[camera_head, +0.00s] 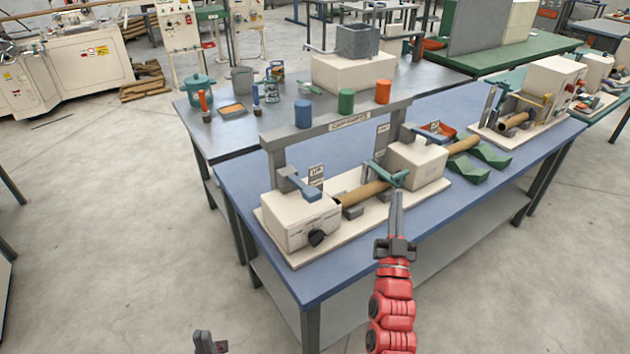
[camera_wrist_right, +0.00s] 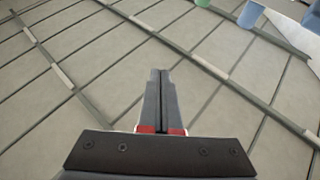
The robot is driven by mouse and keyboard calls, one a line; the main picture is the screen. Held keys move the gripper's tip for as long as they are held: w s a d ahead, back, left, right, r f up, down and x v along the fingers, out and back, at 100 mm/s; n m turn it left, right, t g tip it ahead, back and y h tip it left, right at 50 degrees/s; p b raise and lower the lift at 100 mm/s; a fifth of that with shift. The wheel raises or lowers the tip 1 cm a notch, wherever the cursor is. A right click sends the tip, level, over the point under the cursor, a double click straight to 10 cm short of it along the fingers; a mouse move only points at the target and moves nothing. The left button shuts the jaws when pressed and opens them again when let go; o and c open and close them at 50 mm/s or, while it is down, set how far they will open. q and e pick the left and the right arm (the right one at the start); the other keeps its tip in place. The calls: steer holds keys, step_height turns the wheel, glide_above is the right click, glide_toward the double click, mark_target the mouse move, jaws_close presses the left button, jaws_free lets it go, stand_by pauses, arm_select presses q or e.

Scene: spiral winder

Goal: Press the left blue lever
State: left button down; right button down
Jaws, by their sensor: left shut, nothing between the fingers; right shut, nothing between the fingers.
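The left blue lever (camera_head: 298,184) is a grey-blue bar on top of the cream box (camera_head: 300,220) at the left end of the winder. A second blue lever (camera_head: 424,134) is on the right cream box (camera_head: 416,164). My right gripper (camera_head: 398,196) is shut and empty, in front of the winder and right of the left lever, apart from it. Its shut fingers (camera_wrist_right: 158,85) also show in the right wrist view. My left gripper (camera_head: 204,336) barely shows at the bottom edge, shut, well below and left of the lever.
A brown tube (camera_head: 362,194) and a teal handle (camera_head: 388,172) lie between the boxes. A black knob (camera_head: 318,238) is on the left box's front. Floor left of the blue table (camera_head: 232,180) is clear.

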steer(key=w+a+r+n+g+y+p, duration=0.5)
steer(key=a+g+y, duration=0.3)
steer(key=y, duration=0.1)
steer(key=s+a+n+g+y+p, duration=0.1)
steer(key=s+a+n+g+y, duration=0.1)
steer(key=s+a+n+g, duration=0.2)
steer(key=shift+s+a+r+y, duration=0.15)
steer(key=shift+a+r+y, duration=0.15)
steer(key=shift+a+r, duration=0.05)
